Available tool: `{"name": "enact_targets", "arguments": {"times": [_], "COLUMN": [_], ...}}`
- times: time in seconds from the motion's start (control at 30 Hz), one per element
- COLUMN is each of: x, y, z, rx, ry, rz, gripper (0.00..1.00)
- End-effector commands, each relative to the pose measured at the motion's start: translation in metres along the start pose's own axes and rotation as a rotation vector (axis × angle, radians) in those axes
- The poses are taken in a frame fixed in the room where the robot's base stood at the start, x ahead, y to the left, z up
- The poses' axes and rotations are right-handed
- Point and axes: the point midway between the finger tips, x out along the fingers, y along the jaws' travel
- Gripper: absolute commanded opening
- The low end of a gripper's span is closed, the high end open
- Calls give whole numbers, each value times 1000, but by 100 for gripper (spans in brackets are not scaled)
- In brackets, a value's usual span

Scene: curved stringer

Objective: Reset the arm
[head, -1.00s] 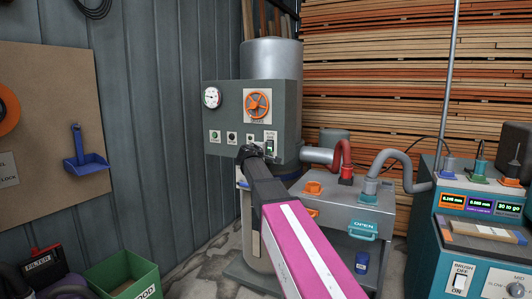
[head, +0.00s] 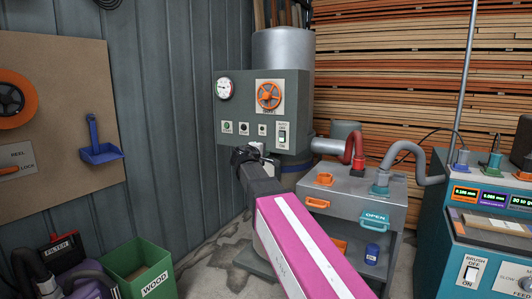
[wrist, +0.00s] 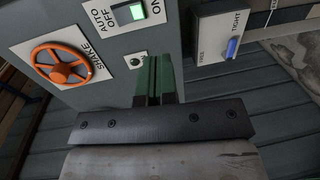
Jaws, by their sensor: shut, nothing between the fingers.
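My arm, with a magenta and white link, reaches up from the bottom of the head view. My gripper (head: 258,150) is in front of the lower edge of the grey control panel (head: 238,105). In the wrist view its two green fingers (wrist: 155,80) are together, with nothing visible between them. Near them there are the orange SHAKE wheel (wrist: 61,63), a green-lit AUTO/OFF switch (wrist: 130,13) and a box with a blue lever (wrist: 232,47) marked TIGHT. I cannot tell whether the fingertips touch the panel.
Right of my arm stands a grey cabinet (head: 335,205) with hoses and an OPEN handle (head: 374,217). A teal machine (head: 478,250) is at far right.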

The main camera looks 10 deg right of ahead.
Motion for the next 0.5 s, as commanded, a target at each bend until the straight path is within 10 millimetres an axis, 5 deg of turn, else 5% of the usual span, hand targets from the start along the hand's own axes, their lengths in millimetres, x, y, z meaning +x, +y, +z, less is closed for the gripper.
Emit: {"name": "enact_targets", "arguments": {"times": [0.27, 0.37, 0.5], "x": [2, 6, 12], "y": [-9, -39, -109], "z": [4, 16, 45], "rx": [10, 44, 135], "ry": [-5, -21, -72], "rz": [-21, -88, -255], "gripper": [0, 0, 0]}}
